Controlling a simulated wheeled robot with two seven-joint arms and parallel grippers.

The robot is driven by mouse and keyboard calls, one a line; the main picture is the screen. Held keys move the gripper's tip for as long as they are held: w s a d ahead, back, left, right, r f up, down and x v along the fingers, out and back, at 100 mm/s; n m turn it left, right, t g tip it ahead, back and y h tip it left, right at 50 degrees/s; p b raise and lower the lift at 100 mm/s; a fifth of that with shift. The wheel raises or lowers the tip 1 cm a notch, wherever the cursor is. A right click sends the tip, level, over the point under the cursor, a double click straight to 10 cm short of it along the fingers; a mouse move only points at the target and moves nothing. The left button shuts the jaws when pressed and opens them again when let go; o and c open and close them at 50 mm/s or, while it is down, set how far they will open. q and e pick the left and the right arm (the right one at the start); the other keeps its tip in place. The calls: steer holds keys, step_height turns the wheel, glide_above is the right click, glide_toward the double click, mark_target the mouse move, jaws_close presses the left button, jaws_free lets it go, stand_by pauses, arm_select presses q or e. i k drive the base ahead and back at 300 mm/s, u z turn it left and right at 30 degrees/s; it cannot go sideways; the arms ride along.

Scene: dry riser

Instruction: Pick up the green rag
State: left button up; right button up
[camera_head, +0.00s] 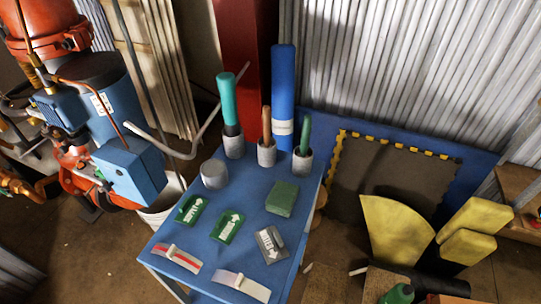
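A green folded cloth-like block (282,198), which looks like the green rag, lies on the right side of the blue table (256,180). Its top and front faces show, and nothing covers it. A grey plate with white lettering (270,245) lies just in front of it. Two small green pieces with white arrows, one at the left (190,210) and one nearer the middle (228,227), lie to its left. Neither of my grippers shows in the head view.
Grey holders (267,153) with upright handled tools stand along the table's back, beside a grey cylinder (214,174). Orange-and-blue machinery (110,130) stands left; yellow curved pieces (395,232) stand right.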

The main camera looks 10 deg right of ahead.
mark_target(281, 201)
steer(key=z, duration=0.5)
steer(key=k, duration=1)
steer(key=z, duration=0.05)
